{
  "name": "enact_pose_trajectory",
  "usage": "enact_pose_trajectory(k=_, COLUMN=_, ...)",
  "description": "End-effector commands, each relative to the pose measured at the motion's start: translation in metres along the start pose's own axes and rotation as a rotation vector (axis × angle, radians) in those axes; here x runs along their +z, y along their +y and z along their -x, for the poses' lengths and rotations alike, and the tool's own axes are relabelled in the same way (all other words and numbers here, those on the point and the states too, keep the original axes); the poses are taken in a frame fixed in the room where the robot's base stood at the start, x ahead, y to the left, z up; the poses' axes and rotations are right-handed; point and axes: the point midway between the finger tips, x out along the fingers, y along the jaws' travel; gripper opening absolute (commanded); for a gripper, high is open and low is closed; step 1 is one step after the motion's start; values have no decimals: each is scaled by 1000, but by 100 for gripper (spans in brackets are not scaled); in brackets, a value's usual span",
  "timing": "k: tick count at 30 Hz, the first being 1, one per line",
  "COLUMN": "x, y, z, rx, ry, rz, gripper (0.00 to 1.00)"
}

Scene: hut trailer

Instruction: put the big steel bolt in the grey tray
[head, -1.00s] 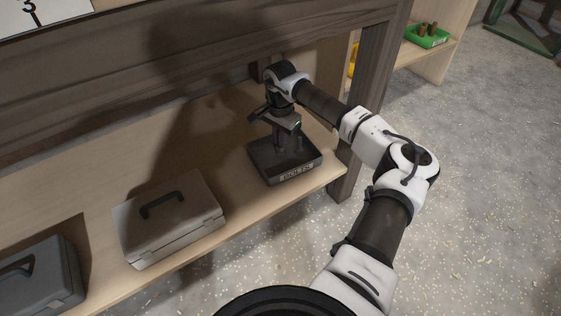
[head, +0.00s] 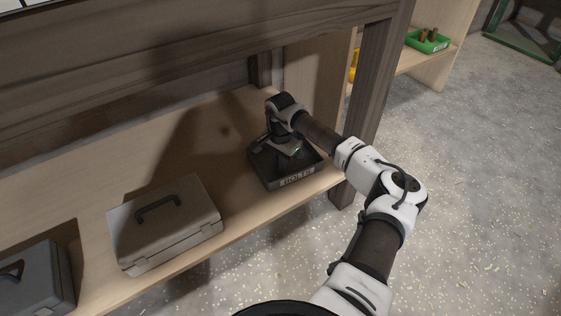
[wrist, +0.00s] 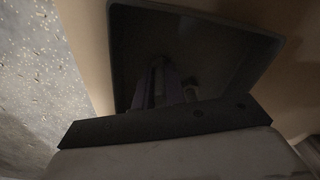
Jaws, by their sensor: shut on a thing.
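The grey tray (head: 272,179), a dark shallow tray with a label reading BOLTS on its front, sits on the wooden shelf near its right end. It also shows in the wrist view (wrist: 275,42). My gripper (head: 287,160) points down inside the tray's outline, with its fingers low and mostly hidden behind the hand and the tray wall. In the wrist view my gripper (wrist: 160,88) is dim, its fingers over the tray floor. A small pale shape (wrist: 191,90) beside the fingers may be the steel bolt; it is too dark to be sure.
A grey toolbox (head: 165,222) stands on the shelf left of the tray, and a darker case (head: 38,283) is further left. The wooden bench leg (head: 362,110) rises close right of my wrist, and the bench beam (head: 200,62) runs above. A green bin (head: 428,42) is far right.

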Motion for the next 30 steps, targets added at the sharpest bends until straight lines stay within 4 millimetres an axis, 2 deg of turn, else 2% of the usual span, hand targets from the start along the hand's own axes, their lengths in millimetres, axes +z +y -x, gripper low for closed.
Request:
enact_pose_trajectory(k=1, x=0, y=0, z=-2, rx=0, ry=0, rz=0, gripper=0)
enact_pose_trajectory(k=2, x=0, y=0, z=-2, rx=0, ry=0, rz=0, gripper=15)
enact_pose_trajectory(k=6, x=0, y=0, z=-2, rx=0, ry=0, rz=0, gripper=33)
enact_pose_trajectory(k=17, x=0, y=0, z=4, rx=0, ry=0, rz=0, gripper=34)
enact_pose_trajectory(k=20, x=-1, y=0, z=19, rx=0, ry=3, rz=0, gripper=34)
enact_pose_trajectory(k=30, x=-1, y=0, z=91, rx=0, ry=3, rz=0, gripper=34)
